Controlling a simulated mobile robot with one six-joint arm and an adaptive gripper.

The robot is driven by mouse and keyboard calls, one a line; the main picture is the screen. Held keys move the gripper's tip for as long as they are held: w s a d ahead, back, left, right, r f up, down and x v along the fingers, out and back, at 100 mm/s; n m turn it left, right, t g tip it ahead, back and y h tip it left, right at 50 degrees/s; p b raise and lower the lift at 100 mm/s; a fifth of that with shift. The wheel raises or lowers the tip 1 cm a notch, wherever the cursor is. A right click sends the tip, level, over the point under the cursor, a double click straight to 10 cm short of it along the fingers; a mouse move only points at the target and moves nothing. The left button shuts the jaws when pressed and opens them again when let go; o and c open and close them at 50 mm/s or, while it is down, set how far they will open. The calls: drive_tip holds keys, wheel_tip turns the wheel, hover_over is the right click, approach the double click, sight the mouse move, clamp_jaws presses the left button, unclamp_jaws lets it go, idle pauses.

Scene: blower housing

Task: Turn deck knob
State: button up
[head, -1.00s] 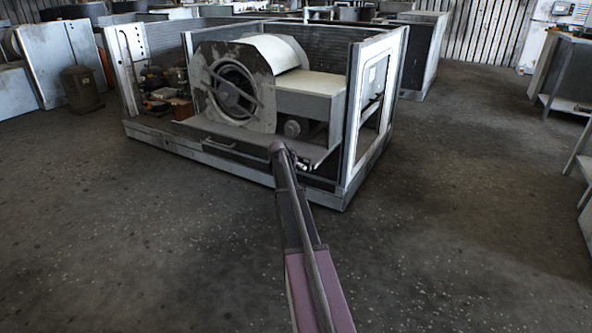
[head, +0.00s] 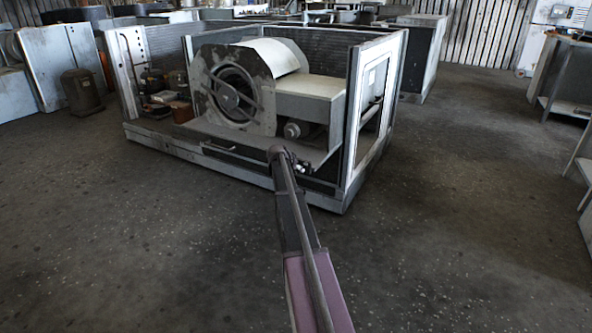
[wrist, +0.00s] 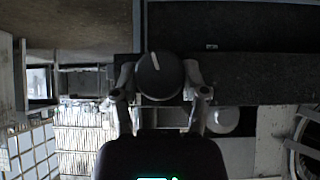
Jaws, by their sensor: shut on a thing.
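The deck knob (wrist: 160,78) is a round dark knob with a short pale line on its face. The line points nearly straight up in the wrist view, leaning slightly left. My gripper (wrist: 161,80) has one finger on each side of the knob and is shut on it. In the head view my gripper (head: 298,165) is at the front edge of the deck (head: 240,138), below the blower housing. The arm hides the knob there.
The blower housing (head: 268,55) with its round inlet stands on the deck inside an open-fronted cabinet. A pale cabinet post (head: 350,115) rises to the right of my gripper. The concrete floor in front is clear.

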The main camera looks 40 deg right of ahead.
drive_tip(key=shift+w, duration=0.1)
drive_tip(key=shift+w+f+n+g+h+b, duration=0.15)
drive_tip(key=shift+n+g+h+b, duration=0.45)
drive_tip(key=shift+g, duration=0.6)
drive_tip(key=n+g+h+b, duration=0.1)
drive_tip(key=n+g+b, duration=0.1)
drive_tip(key=g, duration=0.1)
drive_tip(key=shift+f+h+b, duration=0.2)
drive_tip(key=shift+h+b, duration=0.1)
drive_tip(key=shift+h, duration=0.1)
drive_tip(key=n+g+h+b, duration=0.2)
drive_tip(key=b, duration=0.2)
drive_tip(key=shift+f, duration=0.1)
drive_tip(key=shift+n+g+h+b, duration=0.6)
drive_tip(key=shift+n+g+b, duration=0.25)
drive_tip(key=shift+b, duration=0.3)
drive_tip(key=shift+r, duration=0.25)
drive_tip(key=o, duration=1.1)
drive_tip(key=shift+o, duration=0.2)
